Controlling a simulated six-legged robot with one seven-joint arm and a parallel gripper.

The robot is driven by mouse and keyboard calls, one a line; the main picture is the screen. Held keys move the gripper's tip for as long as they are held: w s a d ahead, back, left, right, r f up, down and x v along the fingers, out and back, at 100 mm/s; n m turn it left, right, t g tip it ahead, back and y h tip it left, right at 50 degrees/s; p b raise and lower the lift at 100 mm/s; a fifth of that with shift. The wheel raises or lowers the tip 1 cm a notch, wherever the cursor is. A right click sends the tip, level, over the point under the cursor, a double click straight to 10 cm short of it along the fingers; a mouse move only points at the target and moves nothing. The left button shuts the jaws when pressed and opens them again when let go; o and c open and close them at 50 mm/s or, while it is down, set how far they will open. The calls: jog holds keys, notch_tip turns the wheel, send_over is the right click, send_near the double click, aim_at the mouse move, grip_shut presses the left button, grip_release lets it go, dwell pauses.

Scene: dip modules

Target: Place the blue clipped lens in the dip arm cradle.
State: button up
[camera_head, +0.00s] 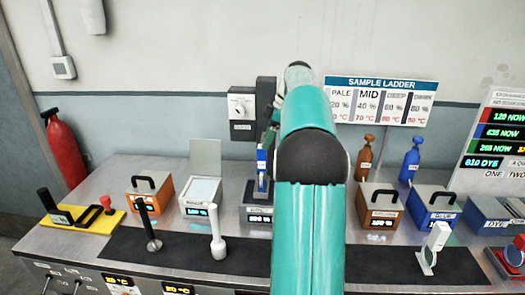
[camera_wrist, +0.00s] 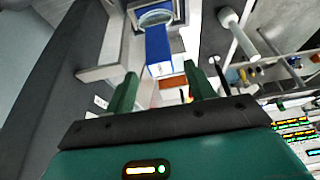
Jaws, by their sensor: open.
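The blue clipped lens shows in the wrist view as a blue handle (camera_wrist: 157,45) with a pale label end and a clear round ring beyond it. The ring lies at or over a grey frame, which looks like the dip arm cradle (camera_wrist: 179,14); I cannot tell whether it is seated. My gripper (camera_wrist: 160,86) has two green fingers spread apart, with the blue label end just beyond the gap and nothing held between them. In the head view the blue lens (camera_head: 262,160) stands upright above a grey dip unit (camera_head: 257,214), left of my teal arm, which hides part of the area.
A white-screened box (camera_head: 200,191) and an orange box (camera_head: 148,188) stand left of the dip unit. A brown-orange box (camera_head: 381,205) and a blue box (camera_head: 433,208) stand right. A white pestle-shaped tool (camera_head: 217,232) stands on the dark mat in front.

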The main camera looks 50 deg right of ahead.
jog(key=v, duration=0.4)
jog(key=s+a+r+m+h, duration=0.2)
jog(key=a+m, duration=0.2)
jog(key=a, duration=2.4)
jog(key=s+a+f+m+t, duration=0.1)
jog(key=s+a+f+m, duration=0.1)
jog(key=s+a+f, duration=0.3)
jog(key=s+a+f+m+t, duration=0.1)
jog(key=s+a+f, duration=0.5)
jog(key=s+a, duration=0.5)
jog(key=shift+f+m+h, duration=0.2)
jog(key=shift+m+h, duration=0.2)
jog(key=shift+s+a, duration=0.1)
jog(key=shift+a, duration=0.05)
